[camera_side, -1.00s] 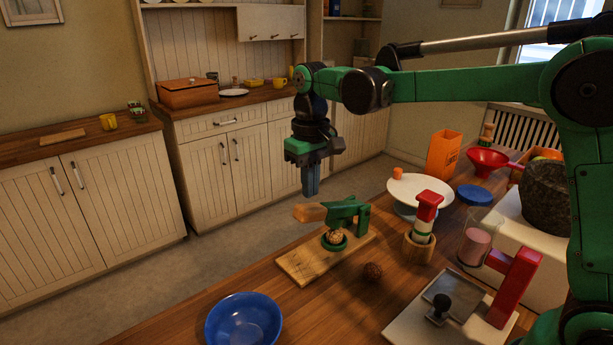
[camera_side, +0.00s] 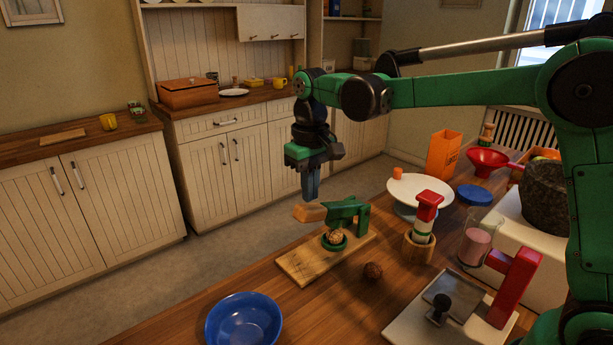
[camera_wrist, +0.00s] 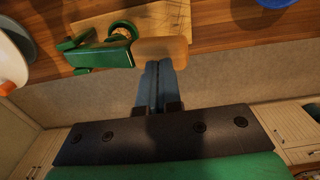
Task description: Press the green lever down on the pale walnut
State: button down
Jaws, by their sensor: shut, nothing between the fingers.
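The green lever (camera_side: 346,209) with a wooden handle (camera_side: 310,212) is mounted on a wooden board (camera_side: 300,261). The pale walnut (camera_side: 335,237) sits in a green cup (camera_side: 333,246) under the lever. My gripper (camera_side: 311,197) is shut and empty, pointing down, with its fingertips at or just above the wooden handle. In the wrist view the blue fingers (camera_wrist: 160,68) reach the handle (camera_wrist: 160,49), and the green lever (camera_wrist: 100,55) extends left. I cannot tell whether they touch.
A darker walnut (camera_side: 373,271) lies on the table right of the board. A blue bowl (camera_side: 244,322) stands at the front.

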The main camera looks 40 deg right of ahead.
aim_at(310, 206)
jog(key=shift+f, duration=1.8)
jog(key=shift+r, duration=4.05)
jog(key=shift+s+r, duration=0.1)
jog(key=shift+s, duration=0.1)
jog(key=s+f+t, duration=0.2)
jog(key=s+t, duration=0.1)
jog(key=s, duration=0.3)
jog(key=s+d+f+t, duration=0.1)
jog(key=s+f+t, duration=0.2)
jog(key=s, duration=0.3)
jog(key=shift+f+t, duration=0.15)
jog(key=shift+t, duration=0.45)
